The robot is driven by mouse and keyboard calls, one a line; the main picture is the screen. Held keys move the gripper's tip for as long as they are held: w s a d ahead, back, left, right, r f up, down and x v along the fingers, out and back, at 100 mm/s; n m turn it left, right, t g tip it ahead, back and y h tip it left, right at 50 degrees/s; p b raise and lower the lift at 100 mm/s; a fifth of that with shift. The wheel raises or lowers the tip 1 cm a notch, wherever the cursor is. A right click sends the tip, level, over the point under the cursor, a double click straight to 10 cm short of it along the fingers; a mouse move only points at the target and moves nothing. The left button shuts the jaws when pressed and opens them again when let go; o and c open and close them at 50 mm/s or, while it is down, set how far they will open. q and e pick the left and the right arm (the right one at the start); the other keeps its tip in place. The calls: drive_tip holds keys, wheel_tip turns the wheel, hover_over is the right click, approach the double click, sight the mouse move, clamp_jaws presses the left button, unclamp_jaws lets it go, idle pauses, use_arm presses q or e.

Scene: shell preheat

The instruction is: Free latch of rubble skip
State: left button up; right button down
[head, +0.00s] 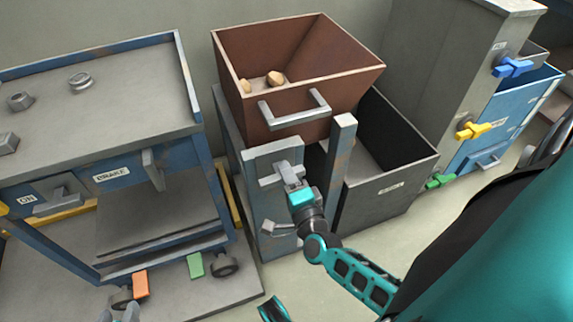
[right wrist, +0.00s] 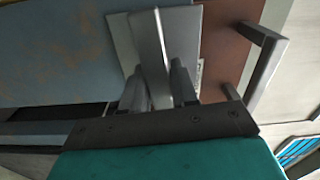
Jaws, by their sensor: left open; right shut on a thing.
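The rubble skip (head: 300,60) is a brown-red open bin with a grey bar handle (head: 294,108) on its front. Below it, a grey latch (head: 270,181) sits on the light plate of the stand's front post. My right gripper (head: 293,186) is shut on the latch's lever. In the right wrist view the grey lever (right wrist: 150,55) stands between the fingers (right wrist: 158,92), with the skip (right wrist: 225,45) beside it. The gripper hides part of the latch in the head view. My left gripper (head: 119,315) is open and empty at the bottom edge, partly cut off.
A blue-framed bench (head: 95,90) with several nuts stands at left. A dark grey open bin (head: 395,185) is right of the stand. A grey cabinet (head: 440,60) with blue, yellow and green handles stands further right.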

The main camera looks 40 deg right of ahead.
use_arm(q)
drive_tip(key=shift+d+f, duration=0.1)
drive_tip(key=shift+d, duration=0.05)
use_arm(e)
drive_tip(key=shift+w+m, duration=0.1)
drive_tip(key=shift+m, duration=0.5)
drive_tip(key=c, duration=1)
unclamp_jaws()
use_arm(q)
drive_tip(key=shift+w, duration=0.1)
use_arm(e)
drive_tip(key=shift+o, duration=0.2)
use_arm(q)
drive_tip(key=shift+s+a+r+p, duration=0.2)
drive_tip(key=shift+a+r+p, duration=0.15)
drive_tip(key=shift+p, duration=0.45)
use_arm(e)
drive_tip(key=v, duration=1.3)
